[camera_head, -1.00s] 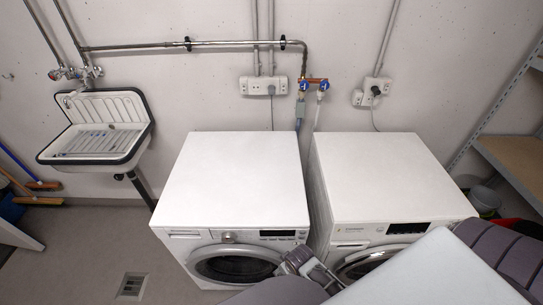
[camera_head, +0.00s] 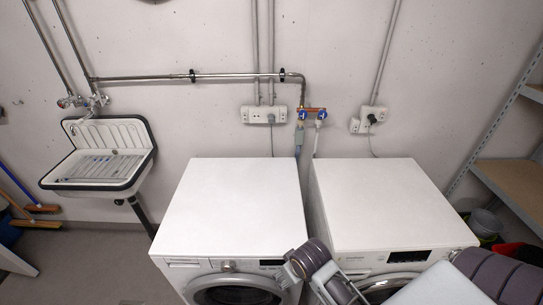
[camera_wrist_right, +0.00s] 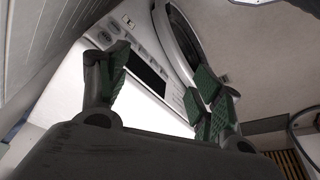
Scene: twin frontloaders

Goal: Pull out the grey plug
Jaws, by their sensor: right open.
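A small grey plug (camera_head: 271,118) sits in the left wall socket strip (camera_head: 254,115), with its cable hanging down behind the left machine. A darker plug (camera_head: 372,118) sits in the right wall socket (camera_head: 377,112). My right gripper (camera_head: 288,272) is low in front of the left machine's upper front, well below and in front of the sockets. In the right wrist view, my right gripper (camera_wrist_right: 160,75) is open and empty, its green-padded fingers apart before a machine's panel and dark display. No plug shows there. My left gripper is not in view.
The white left machine (camera_head: 235,200) and right machine (camera_head: 385,200) stand side by side, tops clear, with a narrow gap between. A sink (camera_head: 100,155) is left; a shelf (camera_head: 510,180) is right.

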